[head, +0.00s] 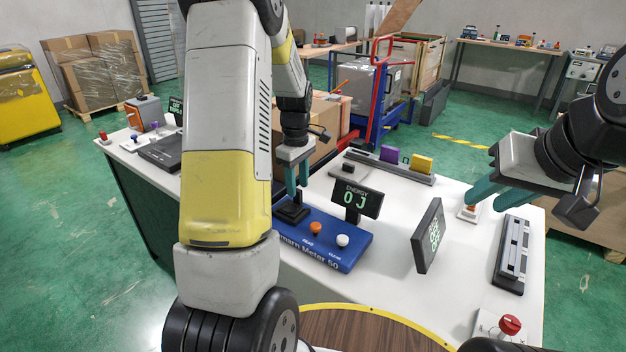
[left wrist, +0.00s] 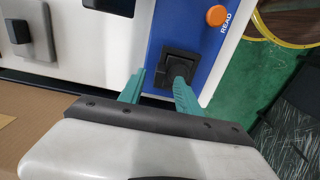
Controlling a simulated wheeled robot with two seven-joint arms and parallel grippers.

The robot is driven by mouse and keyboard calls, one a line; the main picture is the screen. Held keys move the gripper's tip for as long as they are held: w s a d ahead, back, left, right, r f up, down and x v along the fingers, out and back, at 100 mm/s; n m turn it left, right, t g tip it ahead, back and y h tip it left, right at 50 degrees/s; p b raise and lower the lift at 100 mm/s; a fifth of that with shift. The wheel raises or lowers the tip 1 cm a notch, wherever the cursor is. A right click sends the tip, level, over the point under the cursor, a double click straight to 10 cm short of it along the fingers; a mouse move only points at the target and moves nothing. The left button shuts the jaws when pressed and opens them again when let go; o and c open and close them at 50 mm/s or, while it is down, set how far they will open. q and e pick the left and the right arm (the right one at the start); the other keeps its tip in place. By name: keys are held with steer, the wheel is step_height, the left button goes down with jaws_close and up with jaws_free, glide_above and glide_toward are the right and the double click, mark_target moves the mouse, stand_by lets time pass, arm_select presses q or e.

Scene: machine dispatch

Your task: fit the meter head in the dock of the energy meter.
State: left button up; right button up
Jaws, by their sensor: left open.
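The energy meter (head: 345,252) is a blue box on the white table, with an orange READ button, a white button and a screen (head: 356,199) reading "ENERGY 0 J". At its left end is a square black dock (head: 291,212). In the left wrist view a black meter head (left wrist: 180,70) shows in the dock (left wrist: 168,56); I cannot tell how fully it is seated. My left gripper (head: 297,188) is open just above the dock, and its teal fingertips also show in the left wrist view (left wrist: 158,82). My right gripper (head: 482,176) is open at the right, apart from the meter.
A tilted dark display (head: 429,236) stands right of the meter. A small orange button on a white base (head: 468,211) is below my right gripper. A slotted black rack (head: 512,256) and a red button (head: 510,325) lie at right. A tray with purple and yellow blocks (head: 385,171) is behind.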

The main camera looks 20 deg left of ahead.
arm_select(q)
step_height(320, 180, up, 5)
stand_by(0.4)
steer(key=shift+r, duration=0.15)
steer(key=s+d+r+m+t+h, duration=0.1)
steer(key=s+d+r+m+t, duration=0.15)
steer(key=s+r, duration=0.25)
steer(key=s+d+r+m+t, duration=0.1)
steer(key=s+d+r+m, duration=0.25)
steer(key=r, duration=0.25)
steer(key=s+d+r+m+t, duration=0.1)
steer(key=s+d+r+m, duration=0.1)
steer(key=s+m, duration=0.2)
steer(key=s+d+r+m+t+h, duration=0.1)
steer(key=s+m, duration=0.3)
steer(key=s, duration=0.7)
steer(key=shift+d+r+m+t, duration=0.35)
steer(key=shift+d+r+m, duration=0.1)
steer(key=shift+d, duration=0.2)
